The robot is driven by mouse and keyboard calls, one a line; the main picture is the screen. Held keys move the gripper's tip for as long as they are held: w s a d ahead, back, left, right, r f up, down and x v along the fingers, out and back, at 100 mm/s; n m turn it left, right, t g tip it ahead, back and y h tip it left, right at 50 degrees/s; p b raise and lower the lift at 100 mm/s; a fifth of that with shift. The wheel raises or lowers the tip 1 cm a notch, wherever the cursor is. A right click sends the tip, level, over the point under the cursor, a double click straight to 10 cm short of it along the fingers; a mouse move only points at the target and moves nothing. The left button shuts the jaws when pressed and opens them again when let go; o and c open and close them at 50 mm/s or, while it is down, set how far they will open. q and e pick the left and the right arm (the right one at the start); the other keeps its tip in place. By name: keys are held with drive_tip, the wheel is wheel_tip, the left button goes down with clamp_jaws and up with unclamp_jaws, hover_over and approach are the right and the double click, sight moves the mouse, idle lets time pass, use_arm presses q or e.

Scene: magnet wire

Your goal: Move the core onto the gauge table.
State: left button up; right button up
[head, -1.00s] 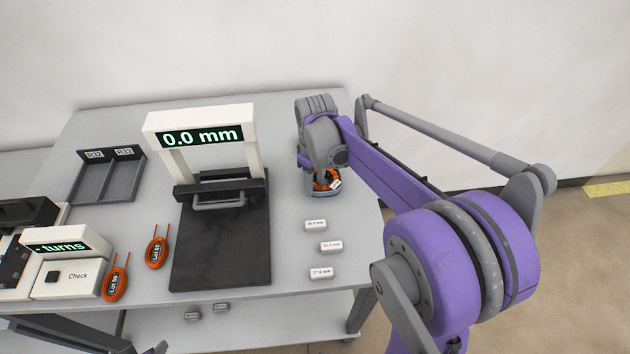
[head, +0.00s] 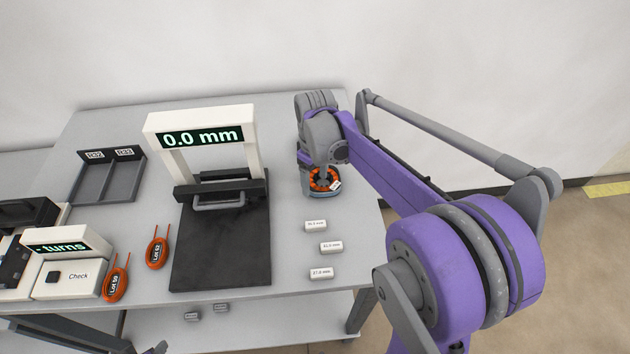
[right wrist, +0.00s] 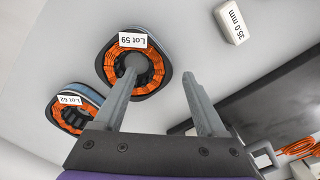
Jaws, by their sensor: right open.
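A core with orange windings in a dark ring, labelled Lot 59 (right wrist: 152,60), stands on the grey bench; a core also shows under my right gripper in the head view (head: 321,181). A second core, labelled Lot 62 (right wrist: 72,118), lies beside it in the right wrist view. My right gripper (right wrist: 160,72) is open; one finger overlaps the middle of the Lot 59 core, the other is clear to its right. Whether that finger is inside the hole or above it, I cannot tell. The black gauge table (head: 222,250) lies under a white frame reading 0.0 mm (head: 202,138).
Small white blocks marked in mm (head: 331,247) lie between the gauge and the bench's right edge. A grey two-bay tray (head: 108,178) stands at the back left.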

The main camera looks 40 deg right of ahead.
sight(315, 187)
wheel_tip(315, 187, up, 11)
drive_tip(key=shift+p, duration=0.35)
